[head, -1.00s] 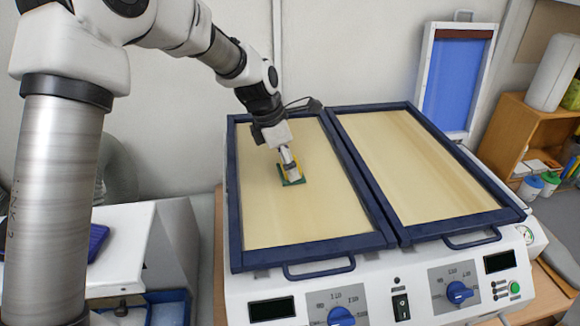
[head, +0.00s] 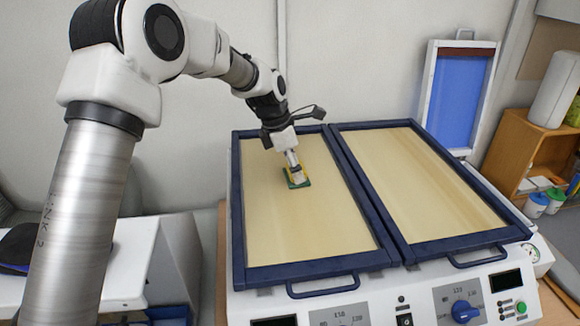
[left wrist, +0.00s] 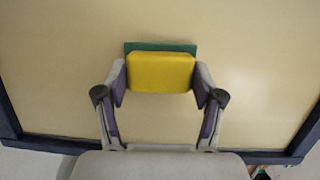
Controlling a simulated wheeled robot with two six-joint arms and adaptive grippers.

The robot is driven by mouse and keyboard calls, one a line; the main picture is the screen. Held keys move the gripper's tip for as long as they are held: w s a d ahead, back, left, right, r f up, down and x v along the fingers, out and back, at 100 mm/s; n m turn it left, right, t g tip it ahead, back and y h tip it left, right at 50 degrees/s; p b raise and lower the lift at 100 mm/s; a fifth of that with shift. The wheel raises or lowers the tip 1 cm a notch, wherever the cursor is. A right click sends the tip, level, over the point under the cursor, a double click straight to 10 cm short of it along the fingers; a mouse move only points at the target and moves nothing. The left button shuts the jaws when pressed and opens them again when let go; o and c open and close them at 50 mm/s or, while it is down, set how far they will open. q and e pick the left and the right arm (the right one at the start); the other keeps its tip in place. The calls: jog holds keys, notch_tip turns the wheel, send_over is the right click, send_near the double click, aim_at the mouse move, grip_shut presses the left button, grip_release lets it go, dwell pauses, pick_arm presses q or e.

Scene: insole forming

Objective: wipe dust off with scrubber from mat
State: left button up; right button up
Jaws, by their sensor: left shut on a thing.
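The scrubber (head: 298,183) has a yellow body and a green base. My left gripper (head: 294,168) is shut on it, over the upper half of the left mat. The left wrist view shows the scrubber (left wrist: 160,72) between both fingers of my left gripper (left wrist: 160,85), with the green edge showing past the yellow part. The left mat (head: 310,225) is a tan sheet in a dark blue frame; it also fills most of the left wrist view (left wrist: 60,60). I cannot make out dust on it. My right gripper is not in view.
A second tan panel (head: 420,185) in a blue frame lies to the right. Blue front handles (head: 323,290) stick out above the white machine's knobs and switch (head: 404,320). A blue-faced screen (head: 456,95) leans on the wall, beside a wooden shelf (head: 515,140).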

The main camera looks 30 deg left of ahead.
aim_at(309, 214)
pick_arm(q)
jog(key=shift+s+d, duration=0.55)
jog(key=shift+s, duration=0.2)
jog(key=shift+s+d, duration=0.55)
jog(key=shift+s, duration=0.15)
jog(key=shift+s+d+f, duration=0.1)
jog(key=shift+s+d, duration=0.6)
jog(key=shift+s, duration=0.2)
jog(key=shift+s+d, duration=0.65)
jog(key=shift+s, duration=0.2)
jog(key=shift+s+d, duration=0.65)
jog(key=shift+s, duration=0.15)
jog(key=shift+s+d, duration=0.75)
jog(key=shift+s, duration=0.3)
jog(key=shift+w+a+r, duration=0.1)
jog(key=shift+w+a, duration=0.8)
jog(key=shift+w, duration=0.3)
jog(key=shift+w+a+r, duration=0.1)
jog(key=shift+w+a, duration=0.75)
jog(key=shift+w, duration=0.35)
jog(key=shift+w+a+f, duration=0.1)
jog(key=shift+w+a, duration=1)
jog(key=shift+w, duration=0.35)
jog(key=shift+w+a+f, duration=0.1)
jog(key=shift+w+a, duration=1)
jog(key=shift+w, duration=0.3)
jog(key=shift+r, duration=0.1)
jog(key=shift+s, duration=0.1)
